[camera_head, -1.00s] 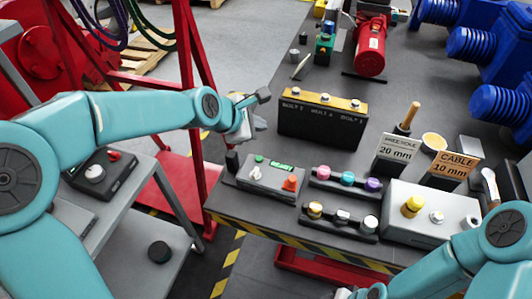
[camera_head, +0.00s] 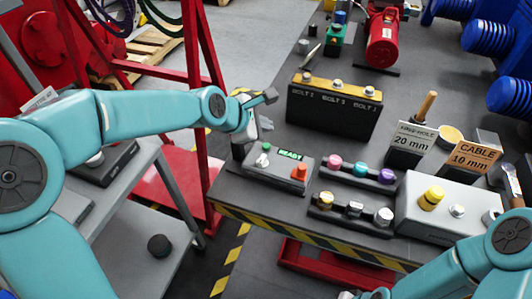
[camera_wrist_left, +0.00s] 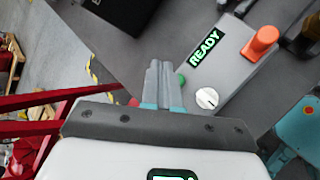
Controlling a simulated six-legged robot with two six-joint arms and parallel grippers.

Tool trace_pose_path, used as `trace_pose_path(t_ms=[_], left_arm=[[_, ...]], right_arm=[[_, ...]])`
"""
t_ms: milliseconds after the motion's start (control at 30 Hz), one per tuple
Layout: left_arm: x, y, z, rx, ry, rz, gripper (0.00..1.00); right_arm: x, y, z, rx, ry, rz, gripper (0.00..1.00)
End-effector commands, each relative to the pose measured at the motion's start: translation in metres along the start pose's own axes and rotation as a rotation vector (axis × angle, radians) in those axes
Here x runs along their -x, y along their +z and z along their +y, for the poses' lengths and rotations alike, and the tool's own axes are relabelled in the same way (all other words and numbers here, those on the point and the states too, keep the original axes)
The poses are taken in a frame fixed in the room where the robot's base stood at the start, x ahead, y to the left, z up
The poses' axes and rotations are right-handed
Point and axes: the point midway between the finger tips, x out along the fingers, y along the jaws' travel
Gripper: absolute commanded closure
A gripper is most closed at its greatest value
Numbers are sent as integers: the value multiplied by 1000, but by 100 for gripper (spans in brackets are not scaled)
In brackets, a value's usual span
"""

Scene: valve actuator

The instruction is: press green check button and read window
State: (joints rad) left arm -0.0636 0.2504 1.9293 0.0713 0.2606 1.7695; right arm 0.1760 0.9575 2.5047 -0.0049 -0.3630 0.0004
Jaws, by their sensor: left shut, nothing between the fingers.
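A grey control box (camera_head: 270,174) sits near the left corner of the dark table. My left gripper (camera_head: 264,126) is shut and empty, close above the box's far left end. In the left wrist view its fingers (camera_wrist_left: 160,68) are together beside the green button (camera_wrist_left: 181,80), which they partly hide; contact cannot be told. The READY window (camera_wrist_left: 206,48) is clear there. My right gripper's fingers are not visible; only its arm shows at the bottom right.
A black box with bolts (camera_head: 333,108) stands behind the control box. Rows of coloured knobs (camera_head: 358,173) and a grey box with a yellow button (camera_head: 408,214) lie to its right. A red frame (camera_head: 205,50) stands left of the table.

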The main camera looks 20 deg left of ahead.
Motion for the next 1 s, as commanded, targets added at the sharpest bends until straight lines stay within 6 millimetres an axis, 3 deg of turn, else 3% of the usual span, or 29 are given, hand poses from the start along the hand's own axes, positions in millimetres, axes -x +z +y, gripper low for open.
trace_pose_path(t_ms=[33, 233, 1000], left_arm=[[-11, -8, -8, -1, 0, 0, 100], [-24, -17, -17, 0, 0, 0, 100], [-25, -18, -18, 0, 0, 0, 100]], right_arm=[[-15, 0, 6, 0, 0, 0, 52], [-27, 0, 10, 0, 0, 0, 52], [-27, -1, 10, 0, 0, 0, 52]])
